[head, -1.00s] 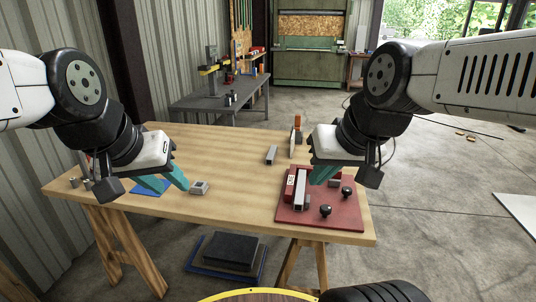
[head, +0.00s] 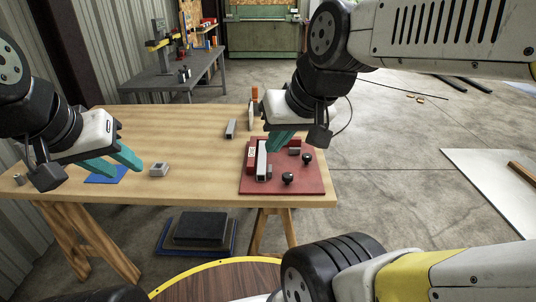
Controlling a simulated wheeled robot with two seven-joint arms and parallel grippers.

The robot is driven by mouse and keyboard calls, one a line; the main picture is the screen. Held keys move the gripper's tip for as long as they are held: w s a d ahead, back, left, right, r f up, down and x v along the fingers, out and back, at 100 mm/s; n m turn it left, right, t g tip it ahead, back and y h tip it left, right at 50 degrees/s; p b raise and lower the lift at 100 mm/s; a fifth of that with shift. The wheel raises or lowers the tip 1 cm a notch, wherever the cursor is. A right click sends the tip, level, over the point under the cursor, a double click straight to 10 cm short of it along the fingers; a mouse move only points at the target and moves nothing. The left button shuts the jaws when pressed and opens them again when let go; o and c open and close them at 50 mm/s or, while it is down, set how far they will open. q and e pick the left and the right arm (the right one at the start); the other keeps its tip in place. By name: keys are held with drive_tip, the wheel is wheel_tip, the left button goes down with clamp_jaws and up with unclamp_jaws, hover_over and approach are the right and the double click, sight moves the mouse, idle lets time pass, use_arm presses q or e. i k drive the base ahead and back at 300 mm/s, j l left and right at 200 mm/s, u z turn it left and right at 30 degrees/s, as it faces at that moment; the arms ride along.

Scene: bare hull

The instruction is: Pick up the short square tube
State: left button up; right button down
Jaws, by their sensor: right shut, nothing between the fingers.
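A short, squat grey piece (head: 159,169), which looks like the short square tube, lies on the wooden table, left of centre. A longer grey square tube (head: 231,128) lies farther back, and another grey bar (head: 262,160) stands in the red fixture (head: 314,178). My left gripper (head: 122,170) is open and empty, its teal fingers just left of the short piece and apart from it. My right gripper (head: 273,148) is shut and empty over the back of the red fixture. Its fingers hide part of the fixture.
A blue mat (head: 106,179) lies under my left fingers. The fixture has black knobs (head: 288,179). An upright orange-topped item (head: 254,95) is at the table's back edge. The wooden table (head: 200,190) is clear between the short piece and the fixture. A grey bench (head: 170,78) stands behind.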

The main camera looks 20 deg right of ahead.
sight(230, 132)
drive_tip(key=i+j, duration=0.15)
drive_tip(key=i, duration=0.2)
drive_tip(key=i+j+z, duration=0.1)
drive_tip(key=i, duration=0.3)
drive_tip(key=i+j, duration=0.2)
drive_tip(key=i, duration=0.15)
drive_tip(key=z, duration=0.05)
